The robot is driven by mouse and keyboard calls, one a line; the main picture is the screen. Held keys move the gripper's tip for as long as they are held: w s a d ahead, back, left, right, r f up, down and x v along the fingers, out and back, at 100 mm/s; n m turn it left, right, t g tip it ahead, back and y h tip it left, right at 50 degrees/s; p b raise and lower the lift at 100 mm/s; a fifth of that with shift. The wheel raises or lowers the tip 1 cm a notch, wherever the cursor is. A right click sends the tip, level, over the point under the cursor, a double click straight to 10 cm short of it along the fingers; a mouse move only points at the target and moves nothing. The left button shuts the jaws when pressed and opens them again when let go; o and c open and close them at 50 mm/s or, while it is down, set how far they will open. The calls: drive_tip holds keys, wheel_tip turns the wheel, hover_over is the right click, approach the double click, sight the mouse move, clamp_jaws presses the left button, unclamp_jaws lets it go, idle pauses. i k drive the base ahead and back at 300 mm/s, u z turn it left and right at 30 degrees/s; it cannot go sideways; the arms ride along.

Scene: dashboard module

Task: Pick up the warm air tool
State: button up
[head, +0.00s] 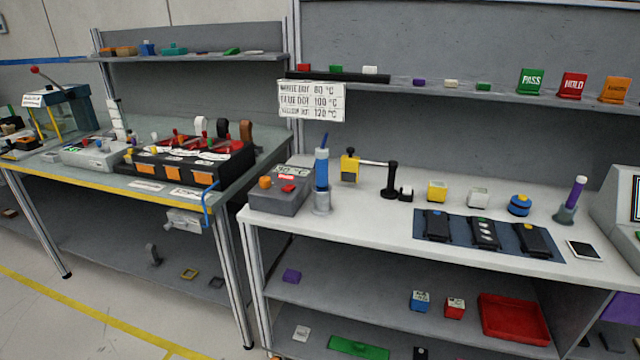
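A blue upright tool (321,170), which looks like the warm air tool, stands in a grey holder (322,201) at the left end of the white bench. A thin blue piece rises from its top. Right beside it on the left is a grey control box (280,201) with an orange knob and a red part. A sign (311,101) above lists white, blue and yellow dots with temperatures of 80, 100 and 120 °C. My gripper is not in view.
The white bench (384,226) also carries a yellow block on a stand (349,167), a black post (392,180), small blocks, a blue mat (556,250) with three dark modules, and a purple-handled tool (576,193). A crowded workbench (60,175) stands left. Floor shows at lower left.

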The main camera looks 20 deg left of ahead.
sight(321, 155)
drive_tip(key=k, duration=1.05)
drive_tip(key=u, duration=0.85)
drive_tip(key=i, duration=2.2)
drive_tip(key=z, duration=0.25)
